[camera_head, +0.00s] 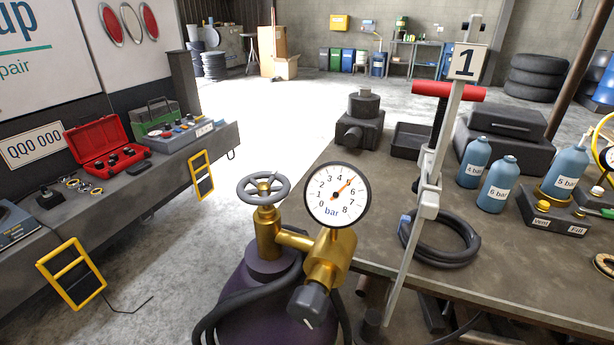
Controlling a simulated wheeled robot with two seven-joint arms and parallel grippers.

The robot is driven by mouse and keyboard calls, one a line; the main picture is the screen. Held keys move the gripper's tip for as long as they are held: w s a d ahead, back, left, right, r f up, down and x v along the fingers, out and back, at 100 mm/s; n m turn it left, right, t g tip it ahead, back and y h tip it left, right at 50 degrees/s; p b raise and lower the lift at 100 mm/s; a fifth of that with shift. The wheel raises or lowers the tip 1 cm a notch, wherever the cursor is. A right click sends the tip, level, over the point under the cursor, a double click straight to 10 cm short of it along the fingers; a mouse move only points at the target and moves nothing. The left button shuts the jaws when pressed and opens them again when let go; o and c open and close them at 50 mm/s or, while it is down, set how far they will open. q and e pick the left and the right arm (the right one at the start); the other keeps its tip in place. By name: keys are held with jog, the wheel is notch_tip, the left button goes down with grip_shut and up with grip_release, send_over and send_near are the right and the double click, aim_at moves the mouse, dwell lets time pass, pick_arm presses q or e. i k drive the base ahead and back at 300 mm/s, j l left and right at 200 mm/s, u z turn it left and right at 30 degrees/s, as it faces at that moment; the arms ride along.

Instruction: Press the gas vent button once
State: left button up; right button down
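A dark box-shaped gas station (553,222) sits on the right workbench, with a label reading "Vent" at its front left and one reading "Fill" at its front right. A round yellow button (543,206) sits just above the "Vent" label. A smaller yellowish button (579,214) sits above the "Fill" label. A blue bottle labelled "5 bar" (567,172) stands upright in the station's gold-coloured holder. A second dial gauge (608,158) beside it is cut off by the right edge. Neither of my grippers shows in the head view.
Blue bottles marked "4 bar" (474,164) and "6 bar" (496,186) stand left of the station. A large gauge (337,195) on a purple cylinder (262,300) stands before the bench (500,270), near a light post (430,200) and a coiled black hose (440,255).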

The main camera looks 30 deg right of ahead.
aim_at(542, 205)
jog(key=z, duration=2.55)
